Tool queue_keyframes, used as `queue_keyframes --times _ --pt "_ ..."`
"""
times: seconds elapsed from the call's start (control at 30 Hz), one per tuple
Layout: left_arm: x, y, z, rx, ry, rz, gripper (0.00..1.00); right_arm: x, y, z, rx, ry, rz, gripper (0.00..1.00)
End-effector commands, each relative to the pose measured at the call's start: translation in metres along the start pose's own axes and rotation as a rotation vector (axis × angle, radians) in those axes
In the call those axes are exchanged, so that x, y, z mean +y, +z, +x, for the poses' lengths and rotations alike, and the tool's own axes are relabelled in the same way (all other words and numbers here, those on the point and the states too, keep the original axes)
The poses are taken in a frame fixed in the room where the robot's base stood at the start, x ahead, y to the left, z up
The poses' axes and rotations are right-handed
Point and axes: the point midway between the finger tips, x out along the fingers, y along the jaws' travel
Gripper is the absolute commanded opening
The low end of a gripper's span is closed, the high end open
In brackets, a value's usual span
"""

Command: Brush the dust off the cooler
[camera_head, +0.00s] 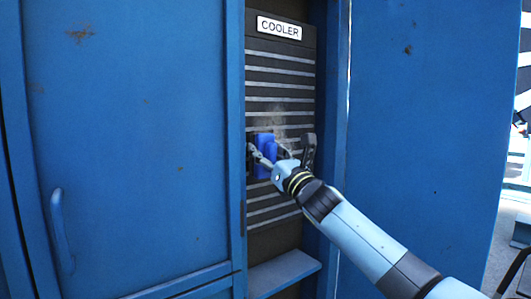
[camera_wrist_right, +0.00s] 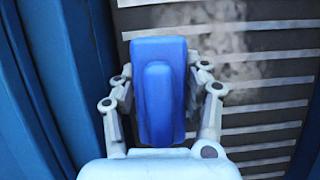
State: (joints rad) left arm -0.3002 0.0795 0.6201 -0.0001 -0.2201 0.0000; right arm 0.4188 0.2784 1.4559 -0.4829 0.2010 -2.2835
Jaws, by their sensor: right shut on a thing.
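The cooler (camera_head: 281,88) is a dark panel with light horizontal slats and a "COOLER" label (camera_head: 279,28), set in a blue cabinet. Grey dust (camera_wrist_right: 232,62) lies on its slats, to the right of the brush in the right wrist view. My right gripper (camera_head: 269,153) is shut on a blue brush (camera_head: 265,146), held in front of the slats. The brush (camera_wrist_right: 160,90) stands upright between both fingers in the right wrist view. Its far side is hidden, so I cannot tell whether it touches the slats. My left gripper is not in view.
A dark handle (camera_head: 309,150) is at the cooler's right edge, close to my right gripper. A blue ledge (camera_head: 283,272) juts out below. Blue frame edges border both sides. A blue door with a handle (camera_head: 62,231) stands at left.

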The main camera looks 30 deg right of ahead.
Motion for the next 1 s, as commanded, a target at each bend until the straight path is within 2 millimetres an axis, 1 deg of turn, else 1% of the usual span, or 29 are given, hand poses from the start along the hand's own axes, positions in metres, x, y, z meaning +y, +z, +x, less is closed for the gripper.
queue_keyframes --times 0.87,1.0 --pt "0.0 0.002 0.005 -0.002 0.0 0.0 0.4 0.0 -0.006 0.017 -0.001 0.001 0.0 0.21" --pt "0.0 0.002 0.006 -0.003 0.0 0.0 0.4 -0.002 -0.006 0.016 -0.001 0.001 -0.002 0.21"
